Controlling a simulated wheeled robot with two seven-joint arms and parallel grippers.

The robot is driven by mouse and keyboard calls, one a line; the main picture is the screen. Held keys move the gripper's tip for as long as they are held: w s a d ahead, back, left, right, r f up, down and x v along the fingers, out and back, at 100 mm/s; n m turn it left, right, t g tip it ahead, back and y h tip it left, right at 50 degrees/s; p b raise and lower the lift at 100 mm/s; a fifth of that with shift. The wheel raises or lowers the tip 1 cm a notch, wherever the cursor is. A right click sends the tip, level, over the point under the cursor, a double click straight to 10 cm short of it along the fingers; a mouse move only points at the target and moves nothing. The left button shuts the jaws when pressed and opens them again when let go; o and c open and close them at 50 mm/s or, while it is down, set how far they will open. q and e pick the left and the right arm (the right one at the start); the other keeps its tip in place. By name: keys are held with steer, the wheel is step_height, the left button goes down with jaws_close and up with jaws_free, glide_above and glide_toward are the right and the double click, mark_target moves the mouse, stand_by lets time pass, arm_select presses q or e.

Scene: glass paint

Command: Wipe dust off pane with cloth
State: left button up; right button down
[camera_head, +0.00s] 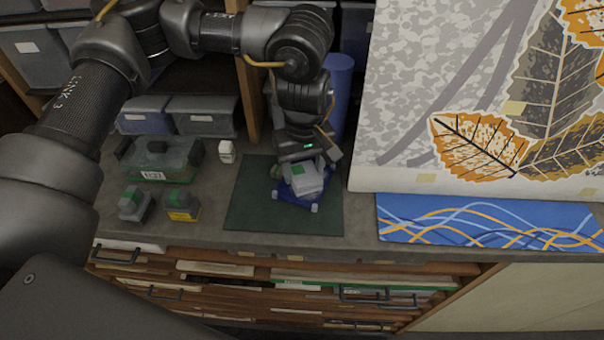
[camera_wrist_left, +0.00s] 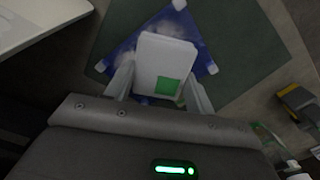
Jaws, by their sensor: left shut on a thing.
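The left gripper (camera_head: 306,170) is low over the dark green mat (camera_head: 246,212), its fingers on both sides of a white block with a green square (camera_head: 305,183). In the left wrist view, the block (camera_wrist_left: 166,62) sits between the fingertips (camera_wrist_left: 158,92). I cannot tell whether it is the cloth or a holder for it. Under it is a blue pane (camera_head: 290,196) with pale corner pieces; it also shows in the left wrist view (camera_wrist_left: 122,58), with whitish smudges. The block hides the pane's middle, and contact between them is unclear. The right gripper is not in view.
A green-lidded box (camera_head: 150,162), two small grey-and-green and yellow blocks (camera_head: 182,204), and a small white bottle (camera_head: 227,151) stand left of the mat. A leaf-patterned panel (camera_head: 430,100) and a blue patterned strip (camera_head: 480,222) are on the right. A blue cylinder (camera_head: 340,85) stands behind.

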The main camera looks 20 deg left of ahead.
arm_select(q)
steer(key=shift+w+a+f, duration=0.1)
steer(key=shift+w+a, duration=0.05)
steer(key=shift+w, duration=0.7)
steer(key=shift+w+a+f, duration=0.1)
steer(key=shift+w, duration=0.75)
steer(key=shift+w+a+r, duration=0.1)
steer(key=shift+w+a, duration=0.1)
steer(key=shift+w, duration=1.65)
step_height(320, 180, up, 6)
steer(key=p, duration=0.5)
steer(key=shift+p, duration=0.4)
